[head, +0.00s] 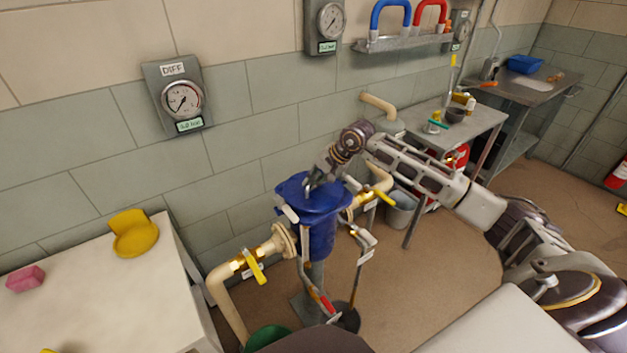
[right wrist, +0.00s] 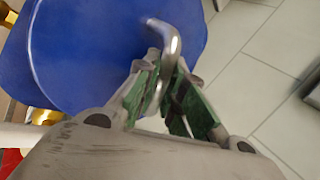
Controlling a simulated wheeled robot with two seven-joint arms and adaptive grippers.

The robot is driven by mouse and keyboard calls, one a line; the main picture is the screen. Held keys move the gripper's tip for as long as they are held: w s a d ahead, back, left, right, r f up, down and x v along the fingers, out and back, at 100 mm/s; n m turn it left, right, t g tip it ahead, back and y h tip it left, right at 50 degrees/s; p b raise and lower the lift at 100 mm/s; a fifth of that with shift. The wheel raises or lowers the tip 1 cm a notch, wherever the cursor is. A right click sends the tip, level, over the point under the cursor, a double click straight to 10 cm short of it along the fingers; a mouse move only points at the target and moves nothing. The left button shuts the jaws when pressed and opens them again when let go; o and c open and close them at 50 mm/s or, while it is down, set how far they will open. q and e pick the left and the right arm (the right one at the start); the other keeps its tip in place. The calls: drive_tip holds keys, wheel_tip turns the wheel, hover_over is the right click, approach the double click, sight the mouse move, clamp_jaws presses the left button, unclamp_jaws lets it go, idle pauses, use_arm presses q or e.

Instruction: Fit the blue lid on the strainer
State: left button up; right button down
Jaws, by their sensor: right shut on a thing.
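The blue strainer (head: 318,240) stands upright in the pipework in the middle of the head view. The blue lid (head: 328,201) is at its top, and it fills the upper left of the right wrist view (right wrist: 100,50). I cannot tell whether the lid is fully seated or a small gap lies under it. My right gripper (head: 312,181) reaches in from the right over the lid. In the right wrist view, its green-padded fingers (right wrist: 165,95) are shut on the lid's bent metal handle (right wrist: 168,40). My left gripper is not in view.
Cream pipes with yellow-handled valves (head: 255,266) flank the strainer. A white table (head: 100,300) at left holds a yellow holder (head: 134,233) and a pink block (head: 25,279). A metal bench (head: 470,130) stands behind right. A gauge (head: 181,98) hangs on the wall.

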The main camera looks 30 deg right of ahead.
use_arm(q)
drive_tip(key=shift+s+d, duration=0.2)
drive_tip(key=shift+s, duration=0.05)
use_arm(e)
drive_tip(key=shift+r, duration=0.1)
drive_tip(key=c, duration=1.5)
unclamp_jaws()
drive_tip(key=shift+o, duration=0.4)
drive_tip(key=shift+f, duration=0.25)
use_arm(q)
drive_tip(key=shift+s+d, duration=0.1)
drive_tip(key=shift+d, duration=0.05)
use_arm(e)
drive_tip(key=o, duration=0.4)
drive_tip(key=shift+s, duration=0.1)
drive_tip(key=shift+r, duration=0.65)
drive_tip(key=shift+r+p, duration=0.7)
drive_tip(key=shift+r, duration=0.6)
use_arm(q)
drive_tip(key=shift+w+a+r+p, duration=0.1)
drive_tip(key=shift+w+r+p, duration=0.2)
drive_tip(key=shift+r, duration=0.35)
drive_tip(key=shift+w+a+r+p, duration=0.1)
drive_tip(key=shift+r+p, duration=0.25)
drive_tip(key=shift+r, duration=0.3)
use_arm(e)
drive_tip(key=shift+r, duration=1.7)
